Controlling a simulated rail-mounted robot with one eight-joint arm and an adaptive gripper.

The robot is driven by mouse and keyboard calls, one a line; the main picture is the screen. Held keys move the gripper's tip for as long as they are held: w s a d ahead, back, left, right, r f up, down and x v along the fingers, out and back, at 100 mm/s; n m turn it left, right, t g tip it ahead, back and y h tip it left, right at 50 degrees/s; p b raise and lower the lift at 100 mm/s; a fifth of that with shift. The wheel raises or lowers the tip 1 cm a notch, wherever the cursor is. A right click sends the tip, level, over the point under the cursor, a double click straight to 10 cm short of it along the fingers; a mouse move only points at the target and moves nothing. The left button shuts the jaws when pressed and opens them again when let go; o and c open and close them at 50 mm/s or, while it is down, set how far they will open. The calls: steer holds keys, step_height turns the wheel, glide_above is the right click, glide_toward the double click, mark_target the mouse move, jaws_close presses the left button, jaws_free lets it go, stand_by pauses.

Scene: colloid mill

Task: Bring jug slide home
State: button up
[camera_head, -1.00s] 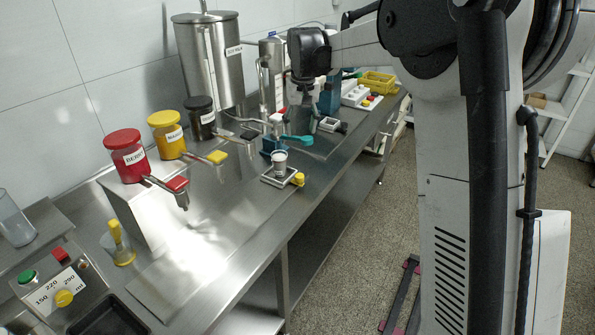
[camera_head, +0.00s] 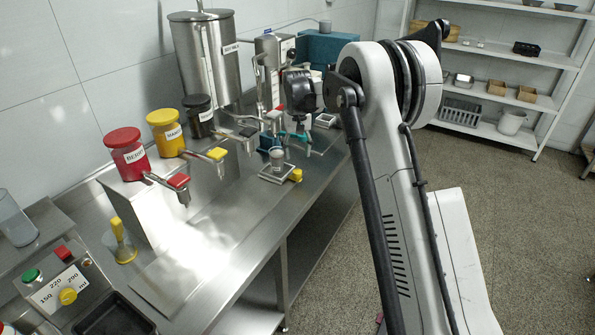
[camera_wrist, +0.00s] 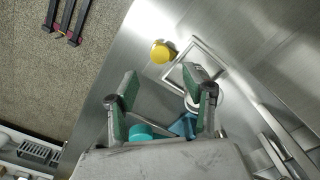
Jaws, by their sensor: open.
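The jug slide (camera_head: 268,178) is a small pale square frame on the steel bench, with a yellow knob (camera_head: 296,175) on its right side. A small grey jug (camera_head: 277,160) stands on it. In the wrist view the slide's frame (camera_wrist: 176,72) and yellow knob (camera_wrist: 160,52) lie beyond my fingertips. The jug is mostly hidden behind the right finger there. My gripper (camera_wrist: 160,76) is open and empty, its fingers apart and not seen touching the knob. In the head view it is over the bench, behind the slide.
A teal lever (camera_head: 294,137) stands behind the slide; a teal round part (camera_wrist: 140,132) shows between my fingers. Red (camera_head: 127,152), yellow (camera_head: 166,133) and dark (camera_head: 199,117) lidded dispensers line the left. The bench's front edge drops to open floor.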

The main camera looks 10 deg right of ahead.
mark_target(297, 171)
step_height(297, 171, down, 8)
steer(key=shift+f, duration=0.2)
steer(key=shift+c, duration=0.3)
jaws_close()
